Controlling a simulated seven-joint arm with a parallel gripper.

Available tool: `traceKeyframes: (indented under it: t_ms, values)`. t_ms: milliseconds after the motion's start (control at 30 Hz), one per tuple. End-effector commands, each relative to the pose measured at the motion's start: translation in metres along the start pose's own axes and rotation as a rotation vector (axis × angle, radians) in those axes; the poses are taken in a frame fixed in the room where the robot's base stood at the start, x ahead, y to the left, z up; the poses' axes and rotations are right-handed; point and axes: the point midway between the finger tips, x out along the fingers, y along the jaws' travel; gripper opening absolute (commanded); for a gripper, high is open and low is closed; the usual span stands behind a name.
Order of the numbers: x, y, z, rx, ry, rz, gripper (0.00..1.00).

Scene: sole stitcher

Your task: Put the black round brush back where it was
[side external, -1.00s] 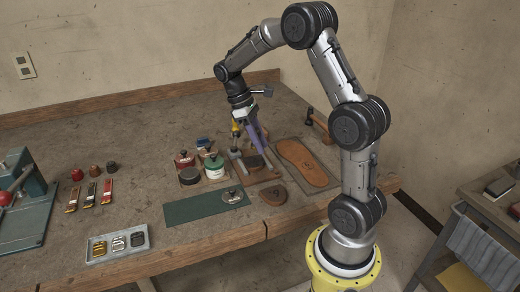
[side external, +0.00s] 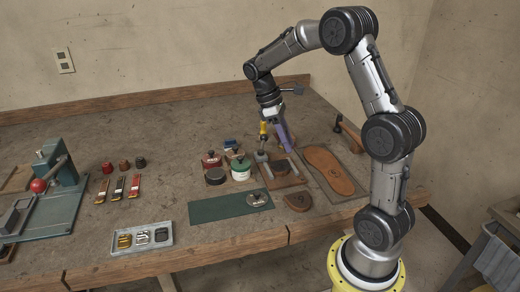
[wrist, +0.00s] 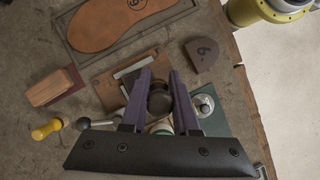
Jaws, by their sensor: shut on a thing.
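My gripper (wrist: 160,78) has its two purple fingers closed on the black round brush (wrist: 159,102), a dark round knob shape between them in the wrist view. In the side view my gripper (side external: 288,150) points down over a brown wooden tray (side external: 272,183), just right of the upright tools. The tray also shows in the wrist view (wrist: 104,88), beneath and beside the fingers, with a pale strip near the fingertips. The brush is hard to make out in the side view. I cannot tell whether it touches the tray.
A leather sole (side external: 328,168) lies right of the tray, a heel piece (side external: 298,201) in front. A red jar (side external: 211,159), a green-lidded jar (side external: 241,172) and a black round tin (side external: 215,176) stand left. A green mat (side external: 210,208) holds a metal tin (side external: 257,199).

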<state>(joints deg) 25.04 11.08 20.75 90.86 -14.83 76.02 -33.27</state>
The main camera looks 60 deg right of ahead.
Motion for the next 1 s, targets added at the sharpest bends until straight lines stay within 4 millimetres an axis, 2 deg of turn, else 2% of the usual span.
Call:
traceKeyframes:
  t_ms: [400, 600, 700, 833, 1000]
  values:
    - [-0.030, 0.060, -0.038, -0.801, 0.001, 0.345, 0.00]
    - [-0.049, 0.083, -0.058, -1.092, 0.001, 0.468, 0.00]
    - [-0.057, 0.091, -0.067, -1.182, 0.002, 0.506, 0.00]
    - [-0.062, 0.096, -0.075, -1.214, 0.001, 0.518, 0.00]
    - [-0.057, 0.106, -0.091, -1.217, 0.000, 0.517, 0.00]
